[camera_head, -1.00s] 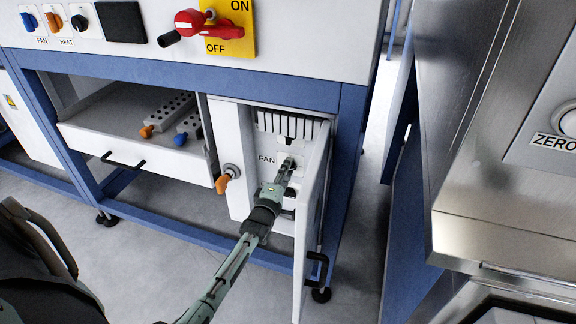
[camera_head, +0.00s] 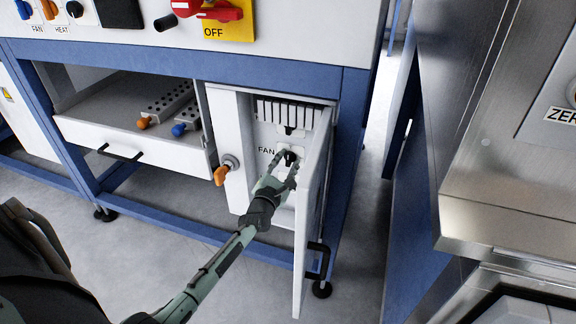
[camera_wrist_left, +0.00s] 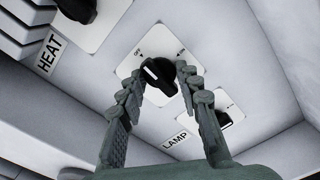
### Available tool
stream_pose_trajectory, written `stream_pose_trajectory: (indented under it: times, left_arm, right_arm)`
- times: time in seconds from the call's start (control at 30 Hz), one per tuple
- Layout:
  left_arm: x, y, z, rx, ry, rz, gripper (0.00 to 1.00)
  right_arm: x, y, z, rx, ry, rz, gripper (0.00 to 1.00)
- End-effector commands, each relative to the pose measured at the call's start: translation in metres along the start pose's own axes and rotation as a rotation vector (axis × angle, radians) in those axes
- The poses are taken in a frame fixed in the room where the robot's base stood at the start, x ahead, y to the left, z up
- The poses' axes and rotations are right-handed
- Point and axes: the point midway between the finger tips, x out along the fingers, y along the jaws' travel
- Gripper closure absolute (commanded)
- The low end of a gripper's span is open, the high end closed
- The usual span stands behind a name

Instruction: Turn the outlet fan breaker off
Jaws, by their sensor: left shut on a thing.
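The fan breaker (camera_head: 290,158) is a black rotary knob on a white plate inside the open cabinet, beside the FAN label (camera_head: 266,151). My left gripper (camera_head: 284,167) is at this knob, one finger on each side. The left wrist view shows the black knob (camera_wrist_left: 159,76) between the fingertips of my left gripper (camera_wrist_left: 157,80), which is shut on it. The knob's white mark is at its upper left, on the side of the small OFF lettering (camera_wrist_left: 138,53). The knob's own label is not visible in the wrist view. My right gripper is not in view.
The cabinet's white door (camera_head: 313,210) stands open close to the right of my left gripper. A HEAT knob (camera_wrist_left: 78,8) and a LAMP switch (camera_wrist_left: 224,119) flank the held knob. An orange handle (camera_head: 221,175) sticks out left of the cabinet opening. A steel machine (camera_head: 500,130) stands at right.

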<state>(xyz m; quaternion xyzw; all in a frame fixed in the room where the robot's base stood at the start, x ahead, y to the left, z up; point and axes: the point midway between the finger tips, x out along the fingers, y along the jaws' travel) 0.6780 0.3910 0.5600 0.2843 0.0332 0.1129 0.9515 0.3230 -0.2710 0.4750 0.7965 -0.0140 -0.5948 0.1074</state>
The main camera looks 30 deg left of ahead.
Motion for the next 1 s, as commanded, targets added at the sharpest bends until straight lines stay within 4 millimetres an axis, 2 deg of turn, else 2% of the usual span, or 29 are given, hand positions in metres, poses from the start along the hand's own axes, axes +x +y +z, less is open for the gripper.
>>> stream_pose_trajectory:
  times: [0.03, 0.07, 0.23, 0.57, 1.0]
  left_arm:
    - [0.000, -0.002, -0.001, -0.031, 0.000, -0.002, 1.00]
    - [0.000, -0.001, 0.000, -0.025, 0.001, -0.002, 0.63]
    - [0.000, -0.001, 0.000, -0.019, 0.001, -0.002, 0.42]
    - [-0.003, 0.000, 0.000, -0.015, 0.002, -0.001, 0.42]
    - [-0.053, 0.001, 0.001, -0.014, 0.002, -0.001, 0.42]
  right_arm:
    - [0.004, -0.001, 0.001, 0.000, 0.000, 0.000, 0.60]
    - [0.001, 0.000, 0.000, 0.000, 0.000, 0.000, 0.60]
    - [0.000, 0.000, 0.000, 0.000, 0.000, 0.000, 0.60]
    - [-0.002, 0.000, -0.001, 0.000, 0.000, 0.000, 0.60]
    - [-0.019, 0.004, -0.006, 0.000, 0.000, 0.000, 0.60]
